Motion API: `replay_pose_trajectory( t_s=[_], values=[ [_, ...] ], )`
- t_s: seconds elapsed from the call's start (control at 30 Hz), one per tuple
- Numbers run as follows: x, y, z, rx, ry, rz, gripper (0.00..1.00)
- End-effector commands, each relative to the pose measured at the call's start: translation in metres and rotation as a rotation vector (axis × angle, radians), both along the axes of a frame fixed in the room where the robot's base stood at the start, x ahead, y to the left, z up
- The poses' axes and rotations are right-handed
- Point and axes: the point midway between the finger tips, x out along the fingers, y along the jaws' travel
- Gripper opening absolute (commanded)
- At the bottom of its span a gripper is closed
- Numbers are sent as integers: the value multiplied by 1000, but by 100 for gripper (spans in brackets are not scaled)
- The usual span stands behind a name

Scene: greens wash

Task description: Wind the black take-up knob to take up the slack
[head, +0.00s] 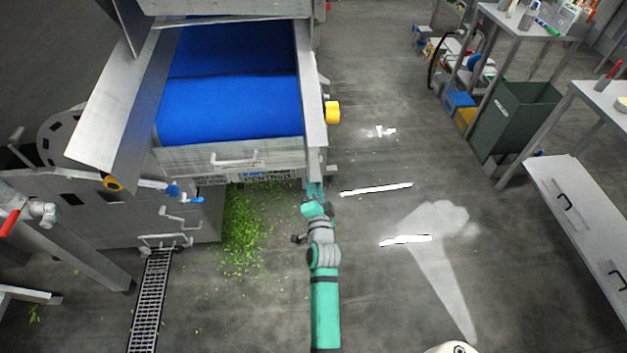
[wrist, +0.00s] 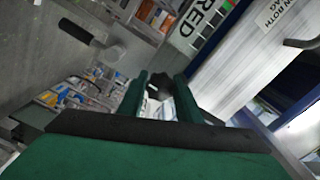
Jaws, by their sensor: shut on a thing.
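My gripper (head: 315,188) is at the front right corner of the conveyor machine, just below the end of its side rail. In the wrist view its two green fingers (wrist: 162,92) are closed around a small dark piece, the black take-up knob (wrist: 159,88). Only a little of the knob shows between the fingers, and I cannot make out its turn angle. In the head view the knob is hidden by my gripper. The blue belt (head: 232,105) lies on the machine behind the front plate. I cannot tell how slack it is.
A front handle (head: 235,160) sits left of my gripper, and a yellow knob (head: 332,112) is on the right rail. In the wrist view a dark-ended grey bar (wrist: 75,31) stands at upper left. Green scraps (head: 243,235) litter the floor.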

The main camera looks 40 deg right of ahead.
Motion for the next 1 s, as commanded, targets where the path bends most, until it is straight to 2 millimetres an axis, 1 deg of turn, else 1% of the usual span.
replay_pose_trajectory(
  t_s=[0.13,0.17,0.2,0.23,0.67,0.77,1.0],
  values=[
    [0,0,0,0,2,0,9],
    [0,0,0,0,2,0,38],
    [0,0,0,0,2,0,48],
    [0,0,0,-1,1,1,50],
    [0,0,0,-29,18,0,50],
    [0,0,0,-80,49,0,50],
    [0,0,0,-270,166,0,50]
  ],
)
